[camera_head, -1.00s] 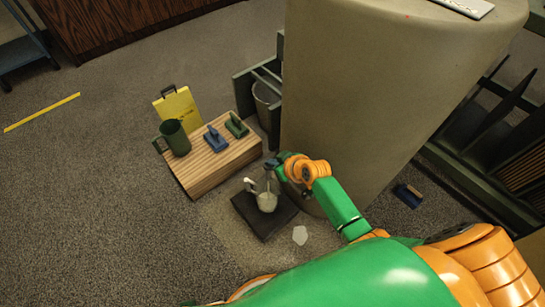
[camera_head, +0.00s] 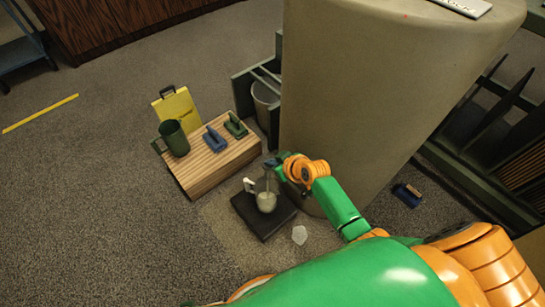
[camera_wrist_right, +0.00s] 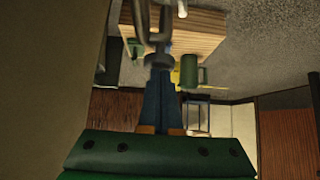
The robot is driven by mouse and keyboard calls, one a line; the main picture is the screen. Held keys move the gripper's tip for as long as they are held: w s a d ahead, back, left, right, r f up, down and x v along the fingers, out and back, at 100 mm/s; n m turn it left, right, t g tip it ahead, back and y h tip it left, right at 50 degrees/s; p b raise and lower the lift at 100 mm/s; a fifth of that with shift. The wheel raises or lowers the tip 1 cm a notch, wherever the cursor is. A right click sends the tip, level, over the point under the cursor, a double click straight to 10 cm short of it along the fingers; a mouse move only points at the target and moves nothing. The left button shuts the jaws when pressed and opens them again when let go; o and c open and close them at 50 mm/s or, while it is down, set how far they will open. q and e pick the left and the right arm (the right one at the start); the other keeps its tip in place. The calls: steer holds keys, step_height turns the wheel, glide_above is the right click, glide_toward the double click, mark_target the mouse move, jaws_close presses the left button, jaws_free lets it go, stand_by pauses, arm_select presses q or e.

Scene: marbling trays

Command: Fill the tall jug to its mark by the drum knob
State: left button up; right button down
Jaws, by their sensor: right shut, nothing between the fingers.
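A pale, see-through jug (camera_head: 266,203) with whitish contents stands upright on a black mat (camera_head: 249,221) at the foot of the big beige drum (camera_head: 350,110). Its mark and exact fill level are too small to read. My right gripper (camera_head: 273,163) is at the drum's lower left side, just above the jug. In the right wrist view its blue fingers (camera_wrist_right: 161,75) are shut and empty, with their tips at a dark round knob (camera_wrist_right: 158,60). I cannot tell whether they touch it. My left gripper is not in view.
A wooden block (camera_head: 205,168) left of the jug carries a dark green mug (camera_head: 174,139), a blue tool (camera_head: 214,139) and a green tool (camera_head: 235,126).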

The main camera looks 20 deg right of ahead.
arm_select(q)
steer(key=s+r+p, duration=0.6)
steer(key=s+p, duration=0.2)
steer(key=p, duration=0.2)
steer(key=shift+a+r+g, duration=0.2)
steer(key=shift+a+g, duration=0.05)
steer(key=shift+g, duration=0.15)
arm_select(e)
steer(key=w+r+v, duration=0.1)
steer(key=r+v, duration=0.1)
steer(key=v, duration=1.1)
steer(key=shift+w+a, duration=0.35)
steer(key=shift+w, duration=0.1)
steer(key=shift+f, duration=0.1)
